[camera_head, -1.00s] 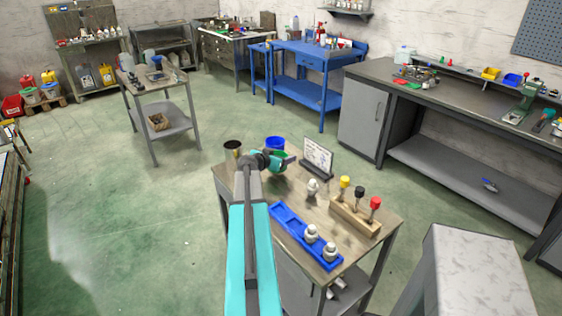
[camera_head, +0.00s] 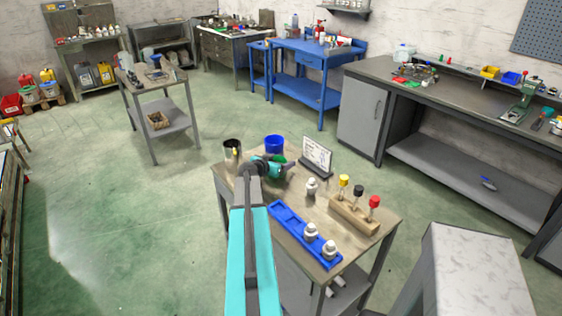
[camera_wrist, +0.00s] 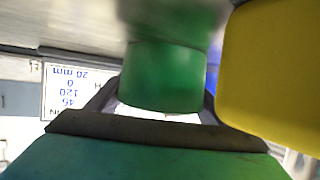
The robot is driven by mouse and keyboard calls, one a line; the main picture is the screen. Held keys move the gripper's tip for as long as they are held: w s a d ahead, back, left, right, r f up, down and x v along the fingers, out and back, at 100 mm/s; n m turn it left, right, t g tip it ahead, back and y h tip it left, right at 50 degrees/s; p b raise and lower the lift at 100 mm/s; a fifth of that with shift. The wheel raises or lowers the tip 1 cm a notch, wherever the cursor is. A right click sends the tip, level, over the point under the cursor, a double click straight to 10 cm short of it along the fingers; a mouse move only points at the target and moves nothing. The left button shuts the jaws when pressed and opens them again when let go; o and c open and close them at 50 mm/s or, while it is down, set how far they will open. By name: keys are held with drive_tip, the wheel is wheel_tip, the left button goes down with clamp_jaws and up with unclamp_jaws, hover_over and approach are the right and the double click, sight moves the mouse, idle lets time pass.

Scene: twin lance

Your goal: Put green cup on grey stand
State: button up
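The green cup (camera_head: 280,159) is a small green patch on the workbench behind my gripper in the head view, mostly hidden. In the wrist view a blurred green cylinder (camera_wrist: 162,75), which looks like the green cup, fills the upper middle. My gripper (camera_head: 270,167) is teal and dark, low over the far left part of the bench, close to the cup. Its fingers are too small or hidden to show whether it is open or touching the cup. I cannot clearly pick out a grey stand.
A white sign (camera_head: 317,154) in a dark base, a blue tray (camera_head: 290,224) and a wooden block (camera_head: 354,215) with coloured knobs stand to the right. A blurred yellow shape (camera_wrist: 275,75) fills the wrist view's right.

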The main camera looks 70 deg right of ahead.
drive_tip(key=shift+o, duration=1.2)
drive_tip(key=shift+r, duration=0.2)
drive_tip(key=shift+w+a+r, duration=0.1)
drive_tip(key=shift+a, duration=0.45)
drive_tip(key=shift+b+v, duration=1.8)
drive_tip(key=shift+v, duration=3.65)
drive_tip(key=shift+r, duration=0.15)
